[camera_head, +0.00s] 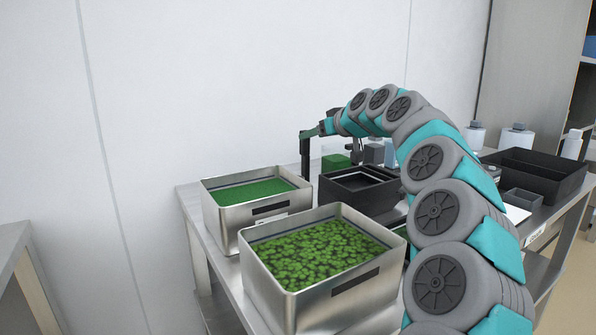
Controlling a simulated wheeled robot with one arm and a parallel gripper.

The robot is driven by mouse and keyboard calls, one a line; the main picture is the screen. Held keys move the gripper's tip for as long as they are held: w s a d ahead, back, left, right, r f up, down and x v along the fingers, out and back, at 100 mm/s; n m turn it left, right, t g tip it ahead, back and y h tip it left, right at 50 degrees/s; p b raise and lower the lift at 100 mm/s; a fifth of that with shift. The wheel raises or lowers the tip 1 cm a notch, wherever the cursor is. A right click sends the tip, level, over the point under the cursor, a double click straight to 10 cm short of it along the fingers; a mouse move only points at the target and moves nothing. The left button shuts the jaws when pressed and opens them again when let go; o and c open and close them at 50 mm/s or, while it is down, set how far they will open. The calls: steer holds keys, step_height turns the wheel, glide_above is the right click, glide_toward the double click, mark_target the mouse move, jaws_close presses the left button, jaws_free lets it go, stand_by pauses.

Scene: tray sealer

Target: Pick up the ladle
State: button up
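I cannot make out the ladle for certain in the head view. My arm arches over from the right. At its end a dark, narrow, upright shape (306,156) hangs down behind the two steel bins. It is my gripper or something at it; the view is too small to tell which. The fingertips are not clear, so I cannot tell whether they are open or shut. The far steel bin (226,212) holds a smooth green filling, and the near steel bin (290,297) holds green leafy pieces.
A black square tray (334,198) stands right of the far bin, partly behind my arm. A green block (335,162) is behind it. A large black crate (566,179) and white bottles (516,138) are at the right. A white wall (240,80) rises behind the table.

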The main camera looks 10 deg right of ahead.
mark_target(305, 155)
steer(key=shift+a+p+x, duration=0.15)
steer(key=shift+p+x, duration=0.05)
steer(key=shift+x, duration=1.15)
steer(key=shift+a+p+x, duration=0.15)
steer(key=shift+p+x, duration=0.05)
steer(key=shift+x, duration=1.15)
steer(key=shift+s, duration=0.15)
steer(key=shift+c, duration=0.2)
jaws_close()
